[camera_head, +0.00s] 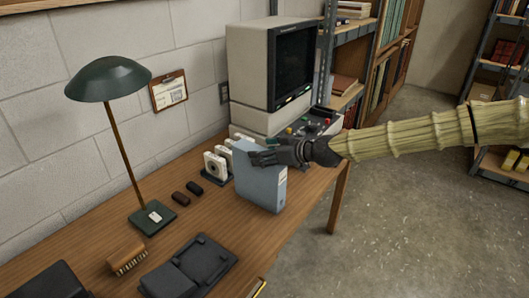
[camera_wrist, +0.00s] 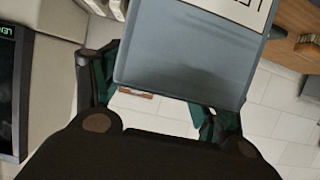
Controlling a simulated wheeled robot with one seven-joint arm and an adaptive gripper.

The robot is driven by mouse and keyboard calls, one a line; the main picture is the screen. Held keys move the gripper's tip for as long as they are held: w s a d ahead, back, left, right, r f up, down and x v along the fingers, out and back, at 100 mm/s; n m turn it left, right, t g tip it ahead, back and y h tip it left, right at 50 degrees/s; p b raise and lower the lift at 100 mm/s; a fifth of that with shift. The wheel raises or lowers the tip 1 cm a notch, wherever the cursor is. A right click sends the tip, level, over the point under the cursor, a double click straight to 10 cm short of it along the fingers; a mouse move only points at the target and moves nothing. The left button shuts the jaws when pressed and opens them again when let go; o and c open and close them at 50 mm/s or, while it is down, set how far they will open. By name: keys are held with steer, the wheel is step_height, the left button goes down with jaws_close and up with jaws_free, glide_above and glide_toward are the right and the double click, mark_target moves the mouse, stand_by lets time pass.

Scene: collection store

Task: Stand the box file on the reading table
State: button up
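The box file (camera_head: 262,185) is blue-grey and upright at the right-hand part of the reading table (camera_head: 215,240). Its lower edge is at the tabletop; I cannot tell whether it bears fully on it. My gripper (camera_head: 268,156) reaches in from the right, with its fingers at the upper part of the file. In the wrist view the box file (camera_wrist: 190,55) fills the space between the two fingers, with a white label at its top edge. The gripper looks shut on it. The file's far side is hidden.
A computer monitor (camera_head: 275,65) is at the back. Bare tabletop lies in front.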

steer(key=shift+r, duration=0.15)
steer(key=b+v, duration=0.2)
steer(key=v, duration=1)
steer(key=shift+s, duration=0.1)
